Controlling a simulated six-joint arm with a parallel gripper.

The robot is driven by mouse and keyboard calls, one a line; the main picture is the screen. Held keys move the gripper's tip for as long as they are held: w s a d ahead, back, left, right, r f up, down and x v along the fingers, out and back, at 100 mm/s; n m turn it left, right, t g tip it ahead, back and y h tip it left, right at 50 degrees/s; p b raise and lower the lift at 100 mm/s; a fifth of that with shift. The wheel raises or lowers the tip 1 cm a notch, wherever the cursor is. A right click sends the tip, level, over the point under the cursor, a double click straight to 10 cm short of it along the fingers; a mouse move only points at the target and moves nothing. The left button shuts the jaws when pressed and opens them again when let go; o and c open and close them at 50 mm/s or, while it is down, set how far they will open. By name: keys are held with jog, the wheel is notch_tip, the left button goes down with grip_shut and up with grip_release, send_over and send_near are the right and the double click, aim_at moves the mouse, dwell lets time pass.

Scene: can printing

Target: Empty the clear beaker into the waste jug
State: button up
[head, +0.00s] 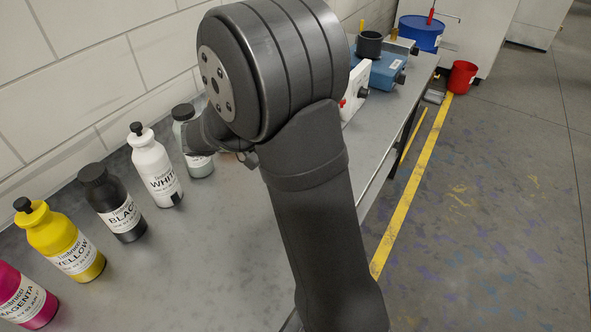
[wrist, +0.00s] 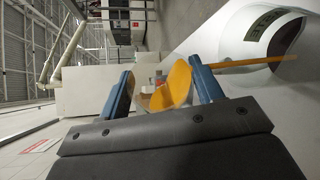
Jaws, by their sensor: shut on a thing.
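In the wrist view my gripper (wrist: 163,90) has its two blue fingers on either side of the clear beaker (wrist: 145,100), shut on it. The beaker is hard to make out; orange-yellow liquid (wrist: 180,82) shows in it and it looks tilted. A thin orange-yellow band (wrist: 255,63), seemingly a stream of that liquid, runs from near the beaker behind one finger to the right. It passes across a large white vessel with a dark opening (wrist: 262,32), probably the waste jug. Whether the stream enters the opening is unclear. In the head view my arm hides the gripper, beaker and jug.
Magenta (head: 22,295), yellow (head: 65,243), black (head: 113,205) and white (head: 154,167) bottles line the bench (head: 215,240) along the wall. A clear bottle (head: 200,165) stands partly behind my arm. A blue device (head: 377,70), blue tub (head: 421,35) and red bucket (head: 461,77) are farther off.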

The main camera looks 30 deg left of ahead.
jog(key=shift+s+m, duration=0.1)
jog(key=shift+m, duration=0.2)
dwell(0.4)
jog(key=shift+s+d+f+m+t, duration=0.5)
jog(key=shift+s+f+m, duration=0.1)
jog(key=shift+s+m, duration=0.1)
dwell(0.8)
jog(key=shift+s+d+r+m+t+h, duration=0.1)
jog(key=shift+s+m+t+h, duration=0.15)
jog(key=shift+m, duration=0.35)
jog(key=shift+s+d+m+t+h, duration=0.15)
jog(key=shift+m+t, duration=0.2)
jog(key=shift+m, duration=0.25)
dwell(1.1)
